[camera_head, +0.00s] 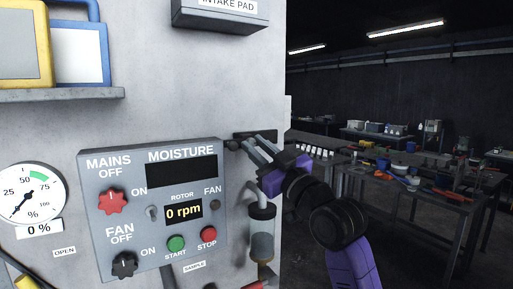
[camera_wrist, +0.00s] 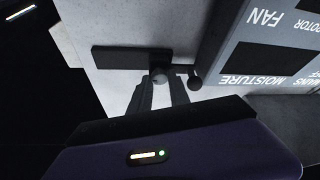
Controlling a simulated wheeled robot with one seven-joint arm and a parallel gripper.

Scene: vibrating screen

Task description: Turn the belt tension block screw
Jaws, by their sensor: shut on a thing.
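In the wrist view, the belt tension block appears as a dark flat bar (camera_wrist: 118,58) on the pale machine wall. A small round grey screw head (camera_wrist: 159,73) sits at its right end. My gripper (camera_wrist: 159,88) is shut on this screw head, with one finger on each side. A second dark round knob (camera_wrist: 194,82) sits just right of the fingers on a short stem. In the head view, my gripper (camera_head: 250,146) reaches the wall from the right, below the dark bar (camera_head: 262,134). The fingers hide the gripped screw head there.
The control panel (camera_head: 150,205) with switches and display stands close left of my gripper. A cylindrical filter-like fitting (camera_head: 262,240) hangs below it. A cluttered workbench (camera_head: 420,172) stands to the right, beyond the wall's edge.

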